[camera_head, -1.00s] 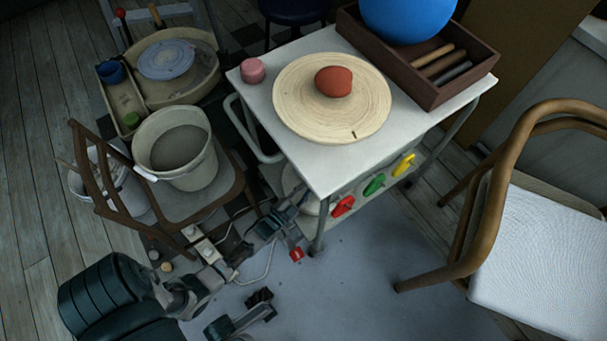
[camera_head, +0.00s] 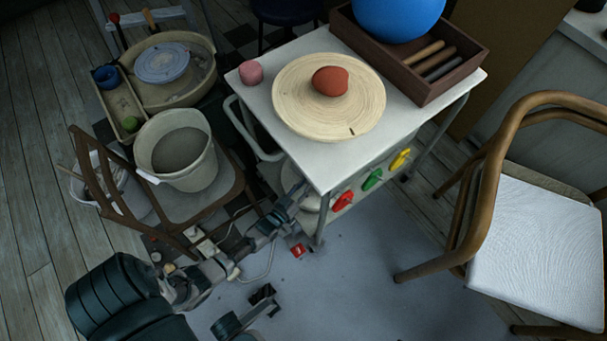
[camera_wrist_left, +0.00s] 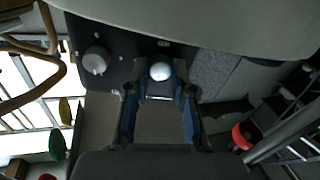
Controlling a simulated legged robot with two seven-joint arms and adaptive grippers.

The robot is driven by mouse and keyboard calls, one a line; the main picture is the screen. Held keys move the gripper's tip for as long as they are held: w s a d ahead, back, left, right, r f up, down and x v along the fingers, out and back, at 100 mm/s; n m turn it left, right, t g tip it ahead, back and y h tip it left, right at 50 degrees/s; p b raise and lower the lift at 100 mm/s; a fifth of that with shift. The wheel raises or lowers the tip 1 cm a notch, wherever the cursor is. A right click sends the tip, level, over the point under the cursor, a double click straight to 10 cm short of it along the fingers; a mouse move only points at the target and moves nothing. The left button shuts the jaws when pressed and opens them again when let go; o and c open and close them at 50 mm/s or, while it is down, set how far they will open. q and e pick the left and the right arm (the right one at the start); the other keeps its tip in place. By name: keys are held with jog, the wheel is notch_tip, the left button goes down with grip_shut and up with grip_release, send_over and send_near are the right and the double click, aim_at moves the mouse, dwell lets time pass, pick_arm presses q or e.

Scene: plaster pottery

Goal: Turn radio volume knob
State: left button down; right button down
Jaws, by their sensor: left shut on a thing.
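In the left wrist view a dark panel carries a silver round knob (camera_wrist_left: 160,71) and a larger grey knob (camera_wrist_left: 96,60) to its left. A grey speckled patch (camera_wrist_left: 208,72) lies to the right. My left gripper (camera_wrist_left: 160,82) has its two fingers on either side of the silver knob and is shut on it. In the head view my left gripper (camera_head: 293,198) reaches to the near left side of the cart, where the radio cannot be made out. A dark claw-like part, apparently my right gripper (camera_head: 264,299), is low in the head view; its jaw state is unclear.
The white cart (camera_head: 310,160) bears a round wooden board (camera_head: 290,105) and a dark tray (camera_head: 440,90). Red, green and yellow handles (camera_head: 372,179) line its side. A chair with a bucket (camera_head: 178,152) stands left, another chair (camera_head: 530,240) right.

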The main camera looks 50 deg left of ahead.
pick_arm(q)
jog(key=shift+s+d+f+n, duration=0.1)
jog(key=shift+s+f+n, duration=0.15)
jog(key=shift+f+n, duration=0.3)
jog(key=c, duration=1)
grip_release()
jog(key=shift+o, duration=0.2)
jog(key=shift+w+r, duration=0.15)
jog(key=shift+r, duration=0.1)
jog(key=s+d, duration=0.2)
jog(key=s, duration=0.9)
jog(key=shift+s, duration=0.4)
